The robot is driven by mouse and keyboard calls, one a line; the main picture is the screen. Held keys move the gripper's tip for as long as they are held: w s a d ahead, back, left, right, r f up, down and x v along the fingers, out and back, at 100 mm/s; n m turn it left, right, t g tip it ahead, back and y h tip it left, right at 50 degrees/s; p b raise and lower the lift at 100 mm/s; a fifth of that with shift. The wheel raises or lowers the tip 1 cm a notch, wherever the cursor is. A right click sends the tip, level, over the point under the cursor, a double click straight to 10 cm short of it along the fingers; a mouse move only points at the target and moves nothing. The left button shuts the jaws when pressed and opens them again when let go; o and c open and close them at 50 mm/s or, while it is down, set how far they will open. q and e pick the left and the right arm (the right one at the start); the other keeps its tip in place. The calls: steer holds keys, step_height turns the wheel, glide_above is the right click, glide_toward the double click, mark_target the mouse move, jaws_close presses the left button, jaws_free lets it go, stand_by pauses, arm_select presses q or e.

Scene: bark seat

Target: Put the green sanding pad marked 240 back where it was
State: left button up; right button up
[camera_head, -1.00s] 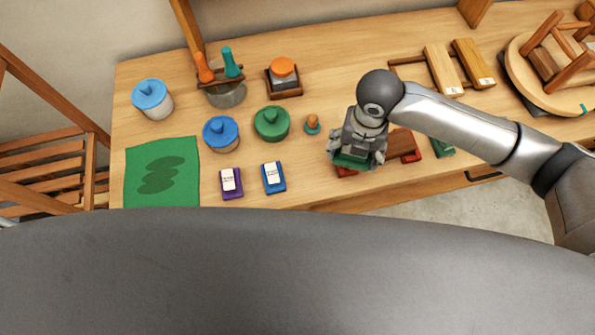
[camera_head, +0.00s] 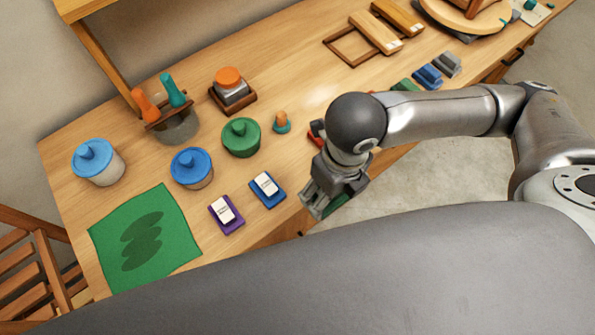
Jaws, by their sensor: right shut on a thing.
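My right gripper (camera_head: 322,206) is shut on a green pad (camera_head: 338,205), just past the bench's front edge, to the right of the blue labelled block. Only a green sliver of the pad shows below the fingers, and no marking on it can be read. Another green pad (camera_head: 405,85) lies farther right on the bench, partly behind my right arm, beside a blue pad (camera_head: 428,76) and a grey pad (camera_head: 447,64). A red thing (camera_head: 315,135) shows partly behind my right wrist. My left gripper is not in view.
A purple block (camera_head: 226,214) and a blue block (camera_head: 267,190) with white labels lie near the bench's front edge. A green cloth (camera_head: 180,230), lidded pots (camera_head: 240,137) and a brush holder (camera_head: 175,125) stand left. A wooden frame (camera_head: 340,52) lies at the back.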

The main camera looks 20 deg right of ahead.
steer(key=b, duration=0.2)
steer(key=f+b, duration=0.1)
steer(key=b, duration=0.1)
steer(key=shift+w+a, duration=0.2)
steer(key=shift+w, duration=0.2)
steer(key=w+a+f, duration=0.1)
steer(key=w+f, duration=0.1)
steer(key=w, duration=0.4)
steer(key=p, duration=0.2)
glide_above(298, 173)
steer(key=s, duration=0.1)
steer(key=f, duration=0.5)
steer(key=shift+s+d, duration=0.1)
steer(key=shift+s, duration=0.1)
steer(key=shift+w+f, duration=0.6)
steer(key=shift+f, duration=0.05)
step_height(298, 173, down, 3)
steer(key=shift+p, duration=0.45)
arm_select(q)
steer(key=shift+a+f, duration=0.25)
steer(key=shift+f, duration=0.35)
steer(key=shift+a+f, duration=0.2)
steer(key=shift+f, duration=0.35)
arm_select(e)
steer(key=shift+f, duration=0.1)
steer(key=shift+f, duration=0.1)
